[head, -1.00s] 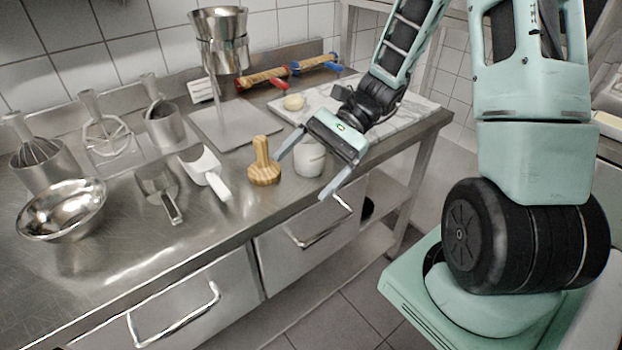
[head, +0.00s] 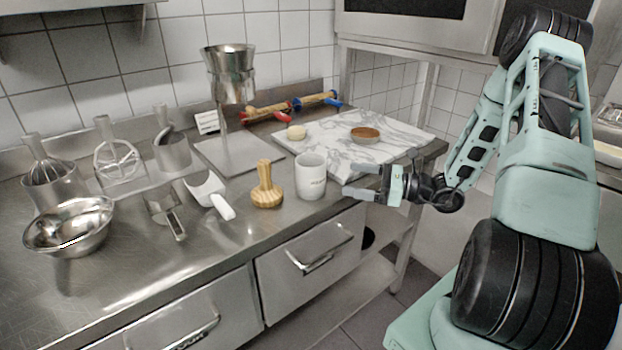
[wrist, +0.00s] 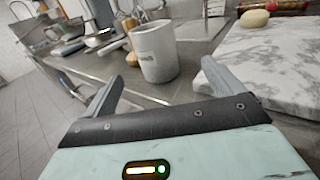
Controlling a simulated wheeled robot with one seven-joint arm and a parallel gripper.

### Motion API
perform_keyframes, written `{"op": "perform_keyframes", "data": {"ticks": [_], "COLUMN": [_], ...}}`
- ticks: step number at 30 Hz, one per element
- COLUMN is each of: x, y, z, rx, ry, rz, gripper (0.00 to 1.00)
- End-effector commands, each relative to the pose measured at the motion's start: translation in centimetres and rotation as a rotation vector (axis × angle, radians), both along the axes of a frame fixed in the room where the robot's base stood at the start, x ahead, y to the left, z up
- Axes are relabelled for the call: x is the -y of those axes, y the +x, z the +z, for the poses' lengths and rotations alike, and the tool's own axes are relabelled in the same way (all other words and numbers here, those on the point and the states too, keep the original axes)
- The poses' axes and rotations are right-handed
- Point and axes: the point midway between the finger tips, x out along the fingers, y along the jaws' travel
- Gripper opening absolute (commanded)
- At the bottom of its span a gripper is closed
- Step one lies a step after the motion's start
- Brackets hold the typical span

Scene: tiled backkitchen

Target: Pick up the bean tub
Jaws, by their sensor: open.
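The bean tub appears to be the white cylindrical tub (head: 311,178) with small dark lettering, upright near the front edge of the steel counter. In the wrist view the white tub (wrist: 155,52) stands ahead of and between my spread fingers. My gripper (head: 352,183) is open and empty, to the right of the tub, with its fingers pointing left toward it. The fingertips look a little short of the tub. My gripper also shows in the wrist view (wrist: 160,78).
A wooden tamper (head: 267,190) stands just left of the tub. A marble board (head: 345,150) behind it carries a dough ball (head: 296,132) and a brown round dish (head: 365,134). A white scoop (head: 208,193), a metal scoop (head: 163,208) and a steel bowl (head: 70,228) lie further left.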

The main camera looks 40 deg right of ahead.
Motion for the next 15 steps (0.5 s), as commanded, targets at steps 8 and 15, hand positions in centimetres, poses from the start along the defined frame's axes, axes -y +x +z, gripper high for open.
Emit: {"op": "perform_keyframes", "data": {"ticks": [8,15], "x": [-3.3,-4.4], "y": [4.1,5.3], "z": [0.1,0.1], "rx": [-0.001,0.000], "ry": [-0.001,-0.001], "rz": [0.004,0.003], "gripper": [0.93,0.93]}}
